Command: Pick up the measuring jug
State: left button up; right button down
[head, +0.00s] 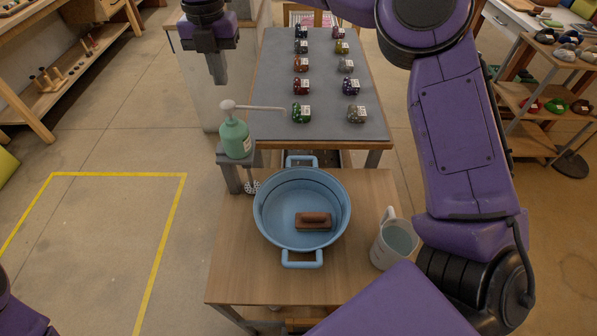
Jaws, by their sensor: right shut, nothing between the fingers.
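The measuring jug (392,249) stands upright on the wooden table in the head view, right of the blue basin. It is pale and see-through, with its handle toward the back left. Part of my right arm passes close by its right side. My right gripper (219,80) is far from the jug, at the upper left, pointing down above and behind the green soap bottle. Its fingers are shut and empty. Of my left arm only a purple part shows at the lower left corner; its gripper is out of view.
The blue basin (258,222) holds a brown brush (313,221). A green pump bottle (235,138) stands on a grey bracket (231,172) at the table's back left. Behind is a grey-topped table (325,105) with several small coloured items. The wooden table's (240,275) front left is clear.

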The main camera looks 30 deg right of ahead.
aim_at(397, 239)
jog(key=k, duration=1.5)
